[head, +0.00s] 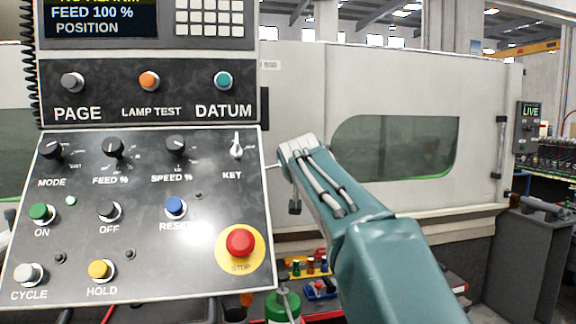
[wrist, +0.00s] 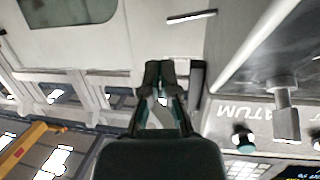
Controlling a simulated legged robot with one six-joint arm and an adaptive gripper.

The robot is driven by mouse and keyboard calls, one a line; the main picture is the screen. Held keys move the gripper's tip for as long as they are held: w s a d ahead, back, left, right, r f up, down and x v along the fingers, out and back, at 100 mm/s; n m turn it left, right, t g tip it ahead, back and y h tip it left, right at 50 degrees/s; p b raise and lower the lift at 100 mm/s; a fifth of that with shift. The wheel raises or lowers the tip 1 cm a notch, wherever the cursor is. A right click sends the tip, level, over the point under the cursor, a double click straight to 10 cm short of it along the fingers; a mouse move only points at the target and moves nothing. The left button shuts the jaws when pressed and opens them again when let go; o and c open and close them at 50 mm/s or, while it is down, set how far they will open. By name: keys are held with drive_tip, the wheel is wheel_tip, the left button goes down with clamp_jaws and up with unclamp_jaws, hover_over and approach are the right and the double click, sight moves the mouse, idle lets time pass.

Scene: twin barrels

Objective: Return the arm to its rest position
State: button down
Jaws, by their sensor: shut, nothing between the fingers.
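My gripper (wrist: 160,74) shows in the wrist view, with its dark fingers together and nothing between them. It is apart from the control panel, with open space around the fingertips. In the head view my arm reaches up from the lower right to just right of the panel's key (head: 237,147); the fingers cannot be made out there. The control panel (head: 120,225) fills the left of the head view. In the wrist view its upside-down DATUM lettering and teal button (wrist: 243,138) lie to the right of my gripper.
A pale machine enclosure (head: 300,85) with a green-tinted window (head: 400,147) stands behind my arm. A red stop button (head: 240,242) sits at the panel's lower right. A green bottle (head: 282,306) and small coloured items stand below, between panel and arm.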

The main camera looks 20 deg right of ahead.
drive_tip(key=s+a+f+n+g+y, duration=0.1)
drive_tip(key=s+a+f+g, duration=0.2)
drive_tip(key=s+f, duration=0.8)
drive_tip(key=s+a+f+n+g+y, duration=0.1)
drive_tip(key=s+a+f+g+y, duration=0.1)
drive_tip(key=s+a+f, duration=0.5)
drive_tip(key=s+a+f+n+g+y, duration=0.2)
drive_tip(key=s+a+f+g, duration=0.2)
drive_tip(key=s+f, duration=1.1)
drive_tip(key=s+a, duration=0.1)
drive_tip(key=s, duration=0.1)
drive_tip(key=shift+s+a, duration=0.3)
drive_tip(key=shift+s, duration=0.05)
